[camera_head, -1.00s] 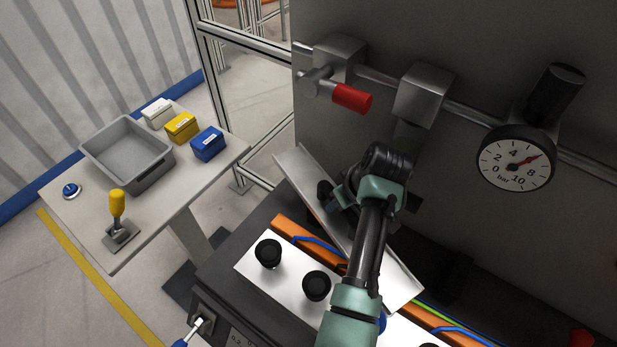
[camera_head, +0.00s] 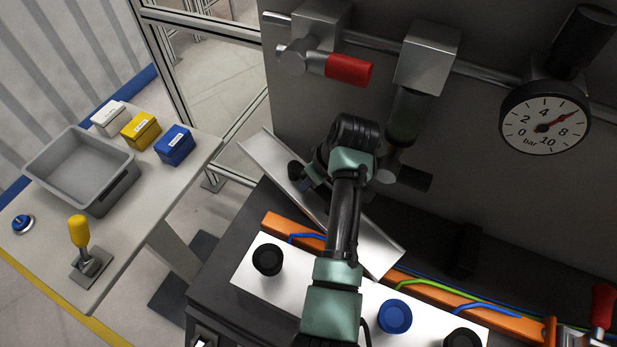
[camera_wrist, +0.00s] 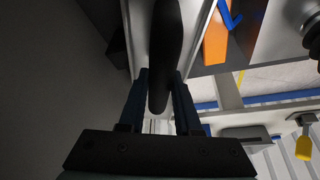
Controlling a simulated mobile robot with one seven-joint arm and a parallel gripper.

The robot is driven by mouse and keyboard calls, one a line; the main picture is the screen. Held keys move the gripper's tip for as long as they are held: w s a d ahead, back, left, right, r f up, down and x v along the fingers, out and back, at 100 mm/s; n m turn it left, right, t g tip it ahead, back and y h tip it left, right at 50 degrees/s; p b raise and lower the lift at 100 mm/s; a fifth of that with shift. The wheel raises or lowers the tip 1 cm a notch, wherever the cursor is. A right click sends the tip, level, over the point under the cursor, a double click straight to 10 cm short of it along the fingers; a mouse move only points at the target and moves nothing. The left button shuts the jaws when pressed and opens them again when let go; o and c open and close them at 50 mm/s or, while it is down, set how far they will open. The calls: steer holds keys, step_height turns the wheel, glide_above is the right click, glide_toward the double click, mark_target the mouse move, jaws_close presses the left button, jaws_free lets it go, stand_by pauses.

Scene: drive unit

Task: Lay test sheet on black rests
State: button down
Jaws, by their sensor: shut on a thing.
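The test sheet (camera_head: 262,157) is a long pale metal panel, tilted and held above the drive unit. My gripper (camera_head: 310,178) is shut on the sheet's black handle (camera_head: 295,171), near the sheet's left part. In the wrist view my gripper (camera_wrist: 160,92) has its two fingers on either side of the dark handle (camera_wrist: 166,45), with the pale sheet (camera_wrist: 196,35) behind it. My arm hides the middle of the sheet. A dark block (camera_head: 464,250) stands at the foot of the back wall. I cannot tell whether it is one of the black rests.
The white cover (camera_head: 322,285) carries black knobs (camera_head: 268,259) and a blue knob (camera_head: 394,316). An orange duct (camera_head: 420,285) with cables runs behind it. A pressure gauge (camera_head: 545,125) and red-handled valve (camera_head: 348,69) are above. A side table (camera_head: 140,225) holds a grey bin (camera_head: 75,165).

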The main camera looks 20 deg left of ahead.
steer(key=shift+w, duration=0.1)
steer(key=c, duration=1)
jaws_free()
steer(key=shift+f, duration=0.2)
steer(key=o, duration=0.4)
steer(key=shift+a, duration=0.1)
steer(key=v, duration=1.2)
steer(key=shift+r, duration=0.2)
